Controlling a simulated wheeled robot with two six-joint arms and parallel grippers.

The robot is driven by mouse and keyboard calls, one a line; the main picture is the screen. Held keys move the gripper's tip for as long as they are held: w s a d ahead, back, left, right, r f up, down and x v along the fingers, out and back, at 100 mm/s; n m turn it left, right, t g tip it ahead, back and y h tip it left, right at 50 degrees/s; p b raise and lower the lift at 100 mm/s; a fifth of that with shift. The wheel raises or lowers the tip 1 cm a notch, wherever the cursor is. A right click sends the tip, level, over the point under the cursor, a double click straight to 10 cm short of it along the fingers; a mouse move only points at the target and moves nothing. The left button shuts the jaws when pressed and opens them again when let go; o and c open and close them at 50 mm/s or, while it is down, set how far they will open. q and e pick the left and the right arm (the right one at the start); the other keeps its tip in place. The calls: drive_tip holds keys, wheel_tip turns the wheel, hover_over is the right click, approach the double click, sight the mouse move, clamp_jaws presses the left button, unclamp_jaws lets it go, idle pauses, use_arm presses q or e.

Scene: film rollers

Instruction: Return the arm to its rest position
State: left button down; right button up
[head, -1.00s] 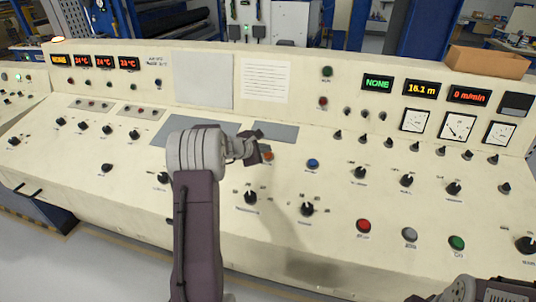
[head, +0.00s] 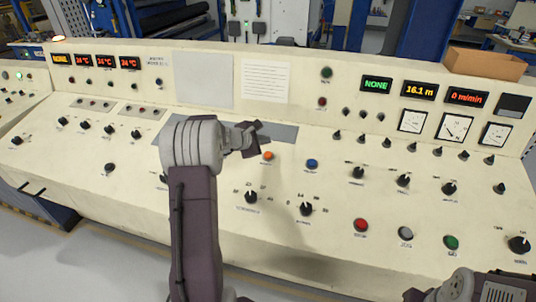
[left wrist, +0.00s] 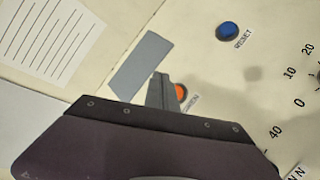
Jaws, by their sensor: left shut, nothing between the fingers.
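My left gripper (head: 256,136) is shut and empty, in front of the console (head: 130,190). In the left wrist view the closed fingers (left wrist: 160,90) overlap the left edge of the orange button (left wrist: 181,92). A blue button (head: 312,163) is to the right; it also shows in the left wrist view (left wrist: 229,31). My right gripper (head: 416,295) shows only in part at the bottom edge, and its jaws cannot be made out.
Black knobs (head: 306,209) stand out from the sloping panel. A red button (head: 361,225), a grey one (head: 405,233) and a green one (head: 451,242) sit near its front. A cardboard box (head: 486,64) rests on top at the right. The space above the panel is free.

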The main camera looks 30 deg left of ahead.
idle(0.4)
use_arm(q)
drive_tip(key=w+d+r+m+h+p, duration=0.1)
drive_tip(key=w+d+r+m+h, duration=0.1)
drive_tip(key=d+r, duration=0.5)
drive_tip(key=s+d+f+m+g+h+p, duration=0.1)
drive_tip(key=s+d+f+m+g, duration=0.2)
drive_tip(key=d, duration=0.5)
drive_tip(key=s+d+f+m+h, duration=0.1)
drive_tip(key=s+d+m, duration=0.3)
drive_tip(key=s+d, duration=0.3)
drive_tip(key=s+d+f+m+g+y, duration=0.1)
drive_tip(key=s+d+f+m+g, duration=0.1)
drive_tip(key=s+f+m, duration=0.3)
drive_tip(key=s+d+m+g+y, duration=0.1)
drive_tip(key=s+d+m+g, duration=0.15)
drive_tip(key=s, duration=0.55)
drive_tip(key=s+a+f+m+g+y, duration=0.1)
drive_tip(key=s+a+f+m, duration=0.2)
drive_tip(key=s+m, duration=0.1)
drive_tip(key=s+a+f+m+g+y, duration=0.2)
drive_tip(key=s+a+f+m, duration=0.1)
drive_tip(key=s, duration=0.3)
drive_tip(key=shift+s+a+m+p, duration=0.15)
drive_tip(key=shift+a+m+p, duration=0.1)
drive_tip(key=shift+m+p, duration=0.15)
